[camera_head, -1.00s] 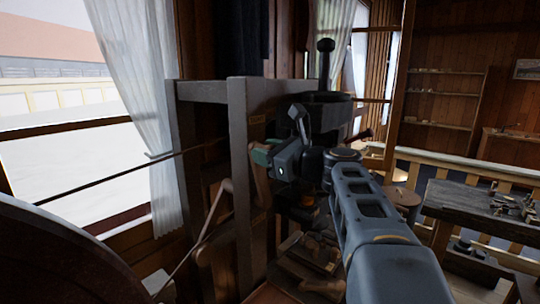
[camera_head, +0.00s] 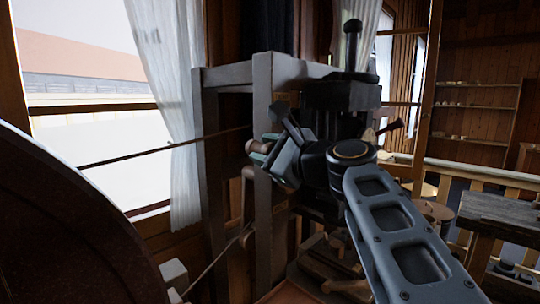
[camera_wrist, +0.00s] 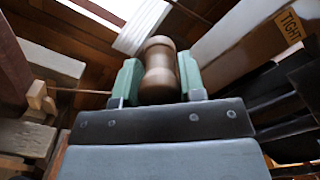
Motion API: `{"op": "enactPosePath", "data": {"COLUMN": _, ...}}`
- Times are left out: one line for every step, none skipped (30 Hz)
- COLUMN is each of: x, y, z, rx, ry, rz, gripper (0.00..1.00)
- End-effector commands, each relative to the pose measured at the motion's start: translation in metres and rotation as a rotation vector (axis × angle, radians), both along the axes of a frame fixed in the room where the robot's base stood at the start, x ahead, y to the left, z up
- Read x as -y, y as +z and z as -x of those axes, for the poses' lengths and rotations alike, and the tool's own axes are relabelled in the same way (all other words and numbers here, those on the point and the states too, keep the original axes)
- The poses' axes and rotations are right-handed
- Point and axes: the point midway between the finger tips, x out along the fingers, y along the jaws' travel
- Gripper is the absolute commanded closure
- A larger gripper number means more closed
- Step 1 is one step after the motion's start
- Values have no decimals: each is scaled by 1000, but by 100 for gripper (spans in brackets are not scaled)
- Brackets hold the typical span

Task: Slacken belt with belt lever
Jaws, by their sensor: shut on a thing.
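The belt lever's turned wooden handle (camera_head: 253,146) shows at the front of the grey wooden frame (camera_head: 262,100). In the wrist view the handle (camera_wrist: 160,72) sits between two green finger pads. My gripper (camera_head: 261,156) is shut on it, and it also shows in the wrist view (camera_wrist: 158,84). The gripper and wrist hide most of the lever's lower part. A grey bar with the label "TIGHT" (camera_wrist: 289,22) lies to the right of the handle in the wrist view. The thin belt (camera_head: 165,147) runs from the left to the frame.
A large dark wheel (camera_head: 65,235) fills the lower left. A dark machine head (camera_head: 343,95) stands behind my wrist. A workbench (camera_head: 503,215) and a railing (camera_head: 465,174) are at the right. A curtain (camera_head: 168,80) hangs at the window.

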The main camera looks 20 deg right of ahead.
Motion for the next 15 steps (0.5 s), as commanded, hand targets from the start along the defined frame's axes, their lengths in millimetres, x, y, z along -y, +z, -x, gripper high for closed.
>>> {"op": "enactPosePath", "data": {"x": -1, "y": -3, "z": 0, "rx": -1, "ry": 3, "rz": 8, "gripper": 100}}
{"op": "enactPosePath", "data": {"x": -1, "y": -3, "z": 0, "rx": 0, "ry": 3, "rz": 10, "gripper": 100}}
{"op": "enactPosePath", "data": {"x": -1, "y": -3, "z": 0, "rx": 0, "ry": 3, "rz": 12, "gripper": 100}}
{"op": "enactPosePath", "data": {"x": -2, "y": -3, "z": 0, "rx": 0, "ry": 3, "rz": 13, "gripper": 100}}
{"op": "enactPosePath", "data": {"x": -2, "y": -3, "z": 0, "rx": 1, "ry": 3, "rz": 14, "gripper": 100}}
{"op": "enactPosePath", "data": {"x": -2, "y": -3, "z": 0, "rx": 0, "ry": 3, "rz": 14, "gripper": 100}}
{"op": "enactPosePath", "data": {"x": -2, "y": -4, "z": 0, "rx": 0, "ry": 3, "rz": 14, "gripper": 100}}
{"op": "enactPosePath", "data": {"x": -2, "y": -4, "z": 0, "rx": -1, "ry": 4, "rz": 15, "gripper": 100}}
{"op": "enactPosePath", "data": {"x": -2, "y": -4, "z": 0, "rx": -1, "ry": 4, "rz": 15, "gripper": 100}}
{"op": "enactPosePath", "data": {"x": -2, "y": -4, "z": 0, "rx": -2, "ry": 5, "rz": 15, "gripper": 100}}
{"op": "enactPosePath", "data": {"x": -2, "y": -4, "z": 0, "rx": -2, "ry": 5, "rz": 15, "gripper": 100}}
{"op": "enactPosePath", "data": {"x": -2, "y": -5, "z": 0, "rx": -2, "ry": 4, "rz": 15, "gripper": 100}}
{"op": "enactPosePath", "data": {"x": -2, "y": -5, "z": 0, "rx": -3, "ry": 5, "rz": 16, "gripper": 100}}
{"op": "enactPosePath", "data": {"x": -2, "y": -5, "z": 0, "rx": -3, "ry": 5, "rz": 15, "gripper": 60}}
{"op": "enactPosePath", "data": {"x": -2, "y": -5, "z": 0, "rx": -3, "ry": 4, "rz": 14, "gripper": 56}}
